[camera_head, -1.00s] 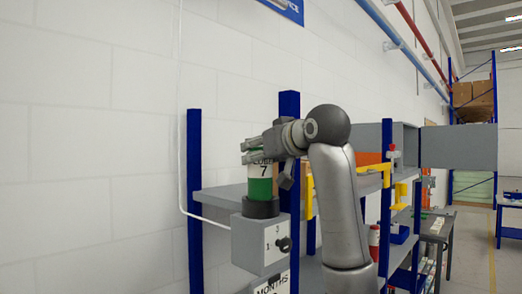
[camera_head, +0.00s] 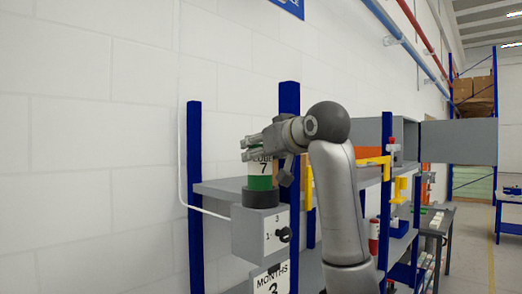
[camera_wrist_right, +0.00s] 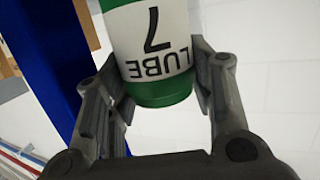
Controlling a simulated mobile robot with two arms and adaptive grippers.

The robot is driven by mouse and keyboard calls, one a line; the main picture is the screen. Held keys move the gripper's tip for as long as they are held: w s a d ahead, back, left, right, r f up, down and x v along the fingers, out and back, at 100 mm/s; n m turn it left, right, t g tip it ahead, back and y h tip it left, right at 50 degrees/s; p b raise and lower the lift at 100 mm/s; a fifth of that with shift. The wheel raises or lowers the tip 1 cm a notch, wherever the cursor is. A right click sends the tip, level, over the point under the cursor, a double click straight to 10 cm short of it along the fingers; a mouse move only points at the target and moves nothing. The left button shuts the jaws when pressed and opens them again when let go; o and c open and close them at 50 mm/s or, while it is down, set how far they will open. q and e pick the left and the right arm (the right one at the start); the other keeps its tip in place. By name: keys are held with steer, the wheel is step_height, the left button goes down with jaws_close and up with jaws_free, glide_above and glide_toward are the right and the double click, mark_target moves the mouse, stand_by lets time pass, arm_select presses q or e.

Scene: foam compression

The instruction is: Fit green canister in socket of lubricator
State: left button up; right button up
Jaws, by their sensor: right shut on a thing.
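The green canister (camera_head: 262,168) is upright, with a white label reading "LUBE 7" and a green lower band. Its bottom is inside the dark ring-shaped socket (camera_head: 261,199) on top of the grey lubricator box (camera_head: 259,236). Part of the green band still shows above the ring. My right gripper (camera_head: 257,149) comes in from the right and is shut on the canister's upper part. In the right wrist view, the canister (camera_wrist_right: 155,45) sits between both fingers, its green end toward the palm. The socket is not seen there. My left gripper is not in view.
The lubricator has a dark knob (camera_head: 284,234) with numbered marks and a "MONTHS" sign (camera_head: 271,281) below. Blue posts (camera_head: 195,150) and a grey shelf (camera_head: 221,187) stand behind. Yellow brackets (camera_head: 373,161) are on the right.

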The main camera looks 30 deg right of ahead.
steer(key=shift+f+b, duration=0.7)
steer(key=shift+f, duration=0.25)
steer(key=o, duration=1.1)
steer(key=shift+o, duration=0.8)
steer(key=shift+a+r, duration=0.1)
steer(key=shift+a, duration=0.05)
steer(key=shift+s, duration=0.1)
steer(key=s+r, duration=0.2)
steer(key=s, duration=0.9)
steer(key=shift+s+r, duration=0.15)
steer(key=shift+s, duration=0.15)
